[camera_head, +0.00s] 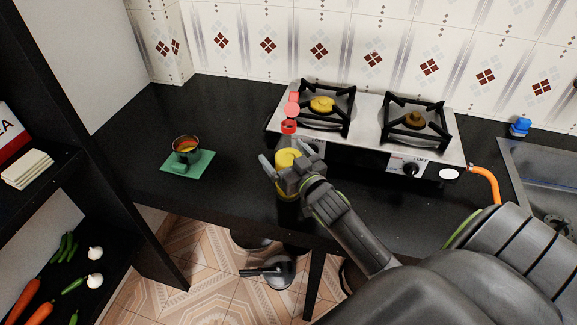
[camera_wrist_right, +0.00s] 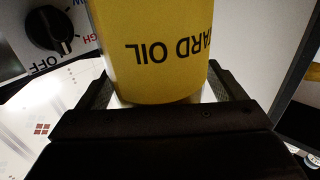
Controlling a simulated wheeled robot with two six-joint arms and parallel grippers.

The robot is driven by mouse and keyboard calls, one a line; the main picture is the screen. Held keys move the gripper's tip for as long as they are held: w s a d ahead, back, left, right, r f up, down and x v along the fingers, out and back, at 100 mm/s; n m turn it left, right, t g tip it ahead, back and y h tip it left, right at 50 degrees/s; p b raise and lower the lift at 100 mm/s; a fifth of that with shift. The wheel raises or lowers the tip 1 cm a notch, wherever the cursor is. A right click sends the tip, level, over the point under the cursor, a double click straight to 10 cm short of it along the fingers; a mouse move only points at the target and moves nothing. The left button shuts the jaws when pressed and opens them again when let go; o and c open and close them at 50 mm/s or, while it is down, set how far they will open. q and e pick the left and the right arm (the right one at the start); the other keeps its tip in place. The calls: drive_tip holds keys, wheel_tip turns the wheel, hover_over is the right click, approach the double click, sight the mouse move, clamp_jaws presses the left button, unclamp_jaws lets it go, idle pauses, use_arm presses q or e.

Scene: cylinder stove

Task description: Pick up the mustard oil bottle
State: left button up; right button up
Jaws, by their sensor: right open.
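The yellow mustard oil bottle (camera_head: 287,160) stands on the black counter in front of the stove, partly hidden by my gripper. In the right wrist view the bottle (camera_wrist_right: 150,50) fills the upper middle, with the upside-down letters "ARD OIL" on it. My right gripper (camera_head: 284,172) is open around the bottle, one finger on each side; in the wrist view the fingers (camera_wrist_right: 160,95) flank it. I cannot tell whether they touch it. My left gripper is not in view.
A two-burner stove (camera_head: 375,128) with a knob (camera_head: 411,169) is just behind the bottle. A sink (camera_head: 545,165) is at right. The counter (camera_head: 235,120) between mat and stove is clear.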

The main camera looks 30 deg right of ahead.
drive_tip(key=shift+c, duration=0.3)
drive_tip(key=c, duration=1.4)
